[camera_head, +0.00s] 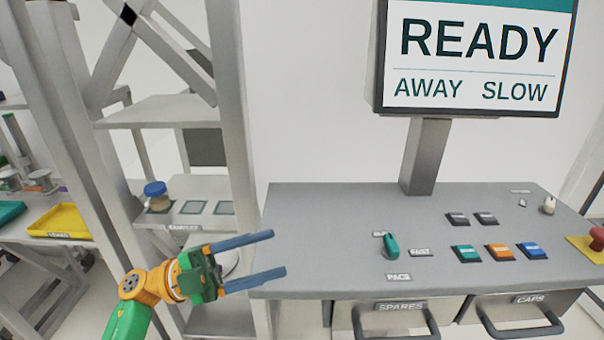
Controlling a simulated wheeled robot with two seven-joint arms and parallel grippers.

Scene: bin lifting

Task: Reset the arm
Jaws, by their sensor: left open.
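My left arm comes in from the bottom left, green and orange. My left gripper (277,256) is open and empty, with two long blue-grey fingers pointing right. The fingertips show over the left edge of the grey console (330,215); I cannot tell whether they touch it. My right gripper is not in view.
A screen (475,60) reading READY, AWAY and SLOW stands on the console. The console carries a green lever (391,246), several coloured buttons (499,252) and a red knob (597,238). Left are a shelf rack (160,110), a blue-lidded jar (157,197) and a yellow tray (62,221).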

